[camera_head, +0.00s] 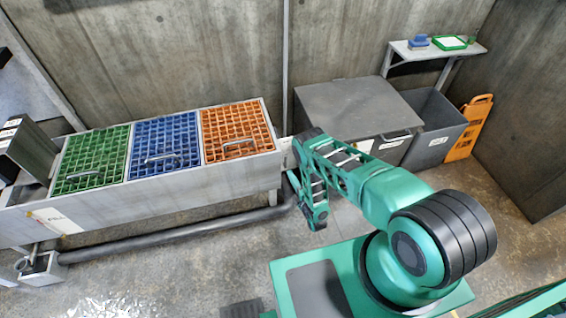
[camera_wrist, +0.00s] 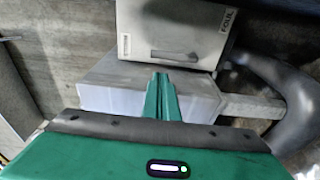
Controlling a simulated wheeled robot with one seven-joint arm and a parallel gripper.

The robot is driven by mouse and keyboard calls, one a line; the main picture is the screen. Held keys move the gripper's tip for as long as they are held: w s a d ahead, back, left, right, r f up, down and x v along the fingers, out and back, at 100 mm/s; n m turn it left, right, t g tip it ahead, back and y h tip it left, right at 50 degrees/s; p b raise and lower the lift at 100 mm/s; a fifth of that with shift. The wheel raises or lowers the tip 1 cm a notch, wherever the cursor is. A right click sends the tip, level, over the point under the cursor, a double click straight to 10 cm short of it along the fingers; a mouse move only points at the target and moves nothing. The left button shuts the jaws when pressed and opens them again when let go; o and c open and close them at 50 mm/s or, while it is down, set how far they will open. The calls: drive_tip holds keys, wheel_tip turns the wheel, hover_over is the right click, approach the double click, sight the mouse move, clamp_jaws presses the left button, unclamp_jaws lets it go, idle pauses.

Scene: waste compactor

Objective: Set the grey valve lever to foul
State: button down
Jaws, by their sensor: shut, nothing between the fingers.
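In the wrist view my gripper (camera_wrist: 161,78) is shut, its two green fingers together with nothing between them. Past the fingertips is a pale box (camera_wrist: 172,32) with a "FOUL" label (camera_wrist: 228,20) at its upper right and a dark slot or handle along its lower front. A light grey block (camera_wrist: 110,88) sits below the box, partly hidden behind the fingers. A grey bar (camera_wrist: 254,106) runs from it to the right. I cannot tell which part is the valve lever. In the head view the lever is not discernible, and my arm hides the area right of the trough.
A thick grey pipe (camera_wrist: 290,95) curves at the right of the wrist view. In the head view a long trough (camera_head: 190,185) carries green, blue and orange grates. A pipe (camera_head: 170,241) runs along its front. Grey bins (camera_head: 432,130) stand behind my arm.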

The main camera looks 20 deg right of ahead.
drive_tip(key=w+a, duration=0.1)
drive_tip(key=w, duration=0.8)
drive_tip(key=shift+w+a+f, duration=0.15)
drive_tip(key=shift+a+f, duration=0.05)
drive_tip(key=shift+a, duration=0.05)
drive_tip(key=shift+a, duration=0.1)
